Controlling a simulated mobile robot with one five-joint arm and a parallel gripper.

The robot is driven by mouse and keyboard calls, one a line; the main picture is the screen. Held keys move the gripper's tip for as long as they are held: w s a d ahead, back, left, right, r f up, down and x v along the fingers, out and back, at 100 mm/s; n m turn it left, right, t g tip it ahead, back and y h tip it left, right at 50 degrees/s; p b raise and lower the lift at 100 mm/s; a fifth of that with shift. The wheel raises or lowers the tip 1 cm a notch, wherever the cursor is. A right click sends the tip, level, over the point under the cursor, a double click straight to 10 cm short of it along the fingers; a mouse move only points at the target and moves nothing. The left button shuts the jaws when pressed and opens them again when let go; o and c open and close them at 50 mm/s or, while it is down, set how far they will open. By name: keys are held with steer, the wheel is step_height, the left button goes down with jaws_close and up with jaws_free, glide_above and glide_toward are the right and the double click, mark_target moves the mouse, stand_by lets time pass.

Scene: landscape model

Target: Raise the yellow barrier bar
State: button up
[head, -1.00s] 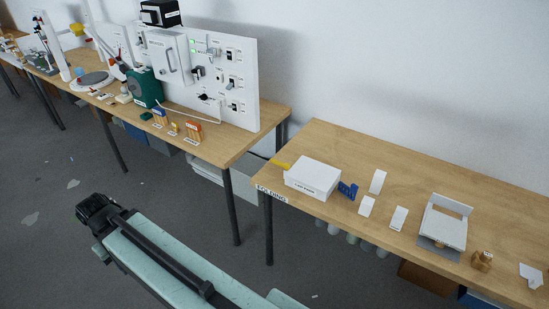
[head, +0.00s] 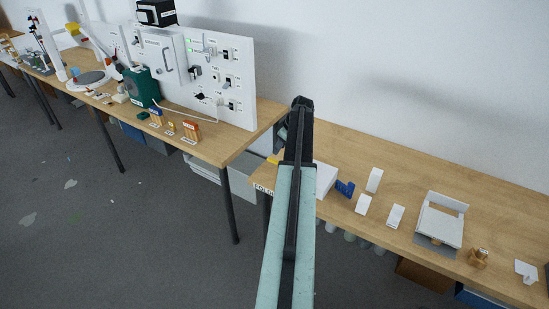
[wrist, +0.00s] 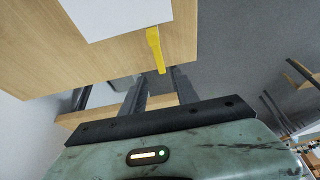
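The yellow barrier bar (head: 272,159) shows as a short piece at the table's left edge in the head view, just left of my arm. In the wrist view the yellow bar (wrist: 154,45) sticks out from beside the white box (wrist: 115,14), past the table edge. My gripper (wrist: 160,76) is open, its two grey fingers apart. The bar's free end appears between the fingertips in the picture; I cannot tell whether they touch it or how far apart in depth they are. In the head view my arm hides the fingers and part of the white box (head: 326,180).
The wooden table (head: 400,170) holds a blue bracket (head: 344,188), white cards (head: 375,180), a white tray (head: 440,222) and a small wooden block (head: 478,258). A second table with a white switch panel (head: 230,110) stands at the left. Open floor lies in front.

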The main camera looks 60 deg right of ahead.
mark_target(273, 159)
steer(key=b+x, duration=0.6)
steer(key=x, duration=0.1)
steer(key=shift+s+f+b, duration=0.15)
steer(key=shift+b, duration=0.2)
steer(key=shift+w+f+b, duration=0.25)
steer(key=shift+f+b, duration=0.1)
steer(key=shift+f, duration=0.05)
steer(key=shift+r, duration=0.1)
jaws_close()
stand_by(0.6)
